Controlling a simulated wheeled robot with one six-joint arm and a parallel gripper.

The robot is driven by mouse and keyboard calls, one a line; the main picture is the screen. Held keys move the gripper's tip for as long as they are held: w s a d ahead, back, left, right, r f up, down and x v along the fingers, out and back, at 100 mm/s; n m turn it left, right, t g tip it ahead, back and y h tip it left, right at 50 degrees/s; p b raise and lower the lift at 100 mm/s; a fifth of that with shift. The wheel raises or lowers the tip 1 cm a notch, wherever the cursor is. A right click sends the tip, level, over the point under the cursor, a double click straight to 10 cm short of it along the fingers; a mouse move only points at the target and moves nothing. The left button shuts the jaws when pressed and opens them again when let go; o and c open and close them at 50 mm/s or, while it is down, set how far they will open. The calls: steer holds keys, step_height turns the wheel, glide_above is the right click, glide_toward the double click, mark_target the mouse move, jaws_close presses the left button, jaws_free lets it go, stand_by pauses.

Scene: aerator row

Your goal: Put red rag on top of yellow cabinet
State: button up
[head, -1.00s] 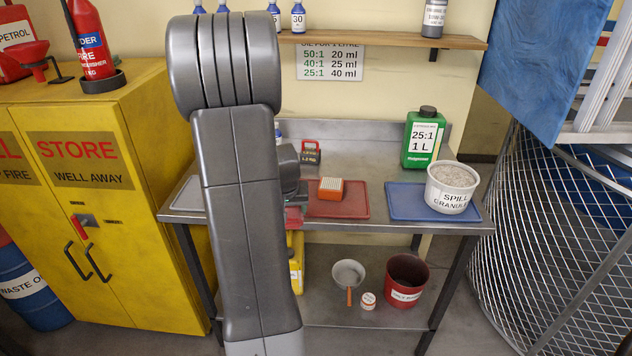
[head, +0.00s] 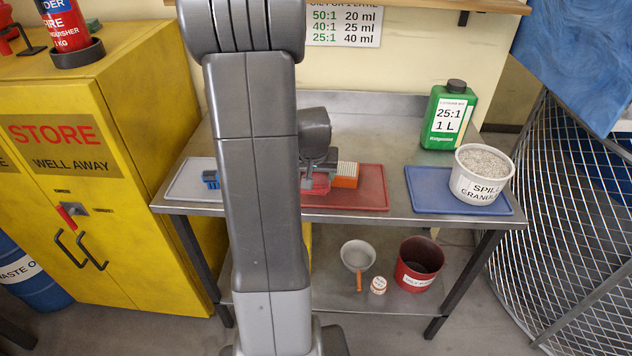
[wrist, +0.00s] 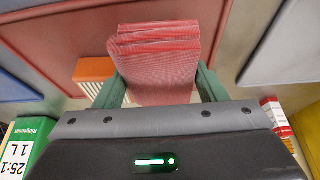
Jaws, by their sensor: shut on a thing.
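The red rag, a folded pad, shows in the wrist view (wrist: 158,52) between the greenish fingers of my gripper (wrist: 160,84). My gripper is shut on it. In the head view the rag (head: 317,186) hangs low at my gripper (head: 319,172), over the red tray (head: 368,201), beside an orange brush (head: 346,174). I cannot tell how high it is above the tray. The yellow cabinet (head: 150,140) stands at the left of the bench. The left part of its top shows, and my arm hides part of the bench.
On the cabinet top stand a fire extinguisher (head: 68,28) and other red items; the top's right side looks clear. The bench (head: 400,165) holds a grey tray (head: 183,188) with a blue item, a green jug (head: 449,116), a blue tray (head: 425,190) and a granule bucket (head: 481,172). A shelf (head: 460,5) is above.

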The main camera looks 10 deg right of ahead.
steer(key=shift+f, duration=1.6)
steer(key=shift+f, duration=0.1)
steer(key=shift+f+b, duration=0.15)
steer(key=shift+b, duration=0.15)
steer(key=o, duration=1)
